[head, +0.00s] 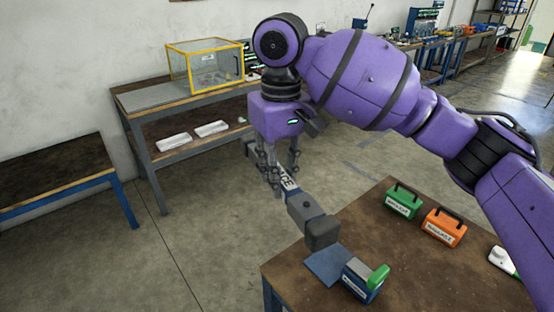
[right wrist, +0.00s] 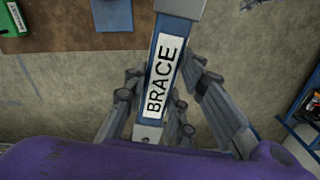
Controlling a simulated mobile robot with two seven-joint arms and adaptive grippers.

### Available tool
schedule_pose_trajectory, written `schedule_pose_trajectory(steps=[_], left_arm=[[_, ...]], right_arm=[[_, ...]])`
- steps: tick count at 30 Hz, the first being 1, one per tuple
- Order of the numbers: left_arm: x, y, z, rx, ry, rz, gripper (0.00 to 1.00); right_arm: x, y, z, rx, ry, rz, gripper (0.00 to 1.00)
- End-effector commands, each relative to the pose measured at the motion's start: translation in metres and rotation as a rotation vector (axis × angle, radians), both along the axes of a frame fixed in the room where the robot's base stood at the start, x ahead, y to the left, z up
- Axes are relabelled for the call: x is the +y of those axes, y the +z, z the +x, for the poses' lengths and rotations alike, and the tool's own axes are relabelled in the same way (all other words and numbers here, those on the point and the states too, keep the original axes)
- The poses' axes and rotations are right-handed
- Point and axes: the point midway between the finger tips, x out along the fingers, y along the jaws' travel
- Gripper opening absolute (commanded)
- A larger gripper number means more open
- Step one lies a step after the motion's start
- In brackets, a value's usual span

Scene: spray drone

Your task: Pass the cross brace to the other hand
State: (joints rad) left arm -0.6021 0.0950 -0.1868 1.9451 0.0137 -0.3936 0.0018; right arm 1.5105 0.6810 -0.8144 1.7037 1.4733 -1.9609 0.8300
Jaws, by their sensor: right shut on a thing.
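My right gripper (head: 272,180) hangs down at the middle of the head view, its fingers closed around the cross brace. The brace (head: 287,184) is a bar with a white label and a dark grey block-like end, which points down and right, toward the near table's corner. In the right wrist view the brace (right wrist: 163,75) runs up and away between the fingers, blue with a white label reading BRACE. The brace appears held in the air. Part of it is hidden by the fingers. My left gripper is not in view.
The near brown table (head: 400,270) holds a blue mat (head: 325,264), a blue box (head: 360,282) with a green top part, a green case (head: 403,201) and an orange case (head: 444,226). A bench with a yellow-framed clear case (head: 206,66) stands behind. Open floor lies left of the table.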

Motion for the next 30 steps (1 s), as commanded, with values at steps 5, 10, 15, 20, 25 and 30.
schedule_pose_trajectory(steps=[5,10,15,20,25,30], left_arm=[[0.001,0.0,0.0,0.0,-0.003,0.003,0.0],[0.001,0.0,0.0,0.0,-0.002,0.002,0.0],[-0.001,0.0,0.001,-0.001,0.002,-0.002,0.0],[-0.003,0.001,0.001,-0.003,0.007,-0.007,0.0],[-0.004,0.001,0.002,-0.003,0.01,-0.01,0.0],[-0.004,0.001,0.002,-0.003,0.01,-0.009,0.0]], right_arm=[[-0.009,-0.021,-0.007,0.0,0.283,0.001,0.0],[-0.018,-0.041,-0.013,0.0,0.553,0.0,0.0],[-0.025,-0.059,-0.018,-0.001,0.8,-0.001,0.0],[-0.029,-0.07,-0.021,-0.002,0.966,0.0,0.0],[-0.031,-0.076,-0.023,-0.001,1.052,-0.001,0.0],[-0.032,-0.077,-0.023,-0.002,1.069,0.0,0.0]])
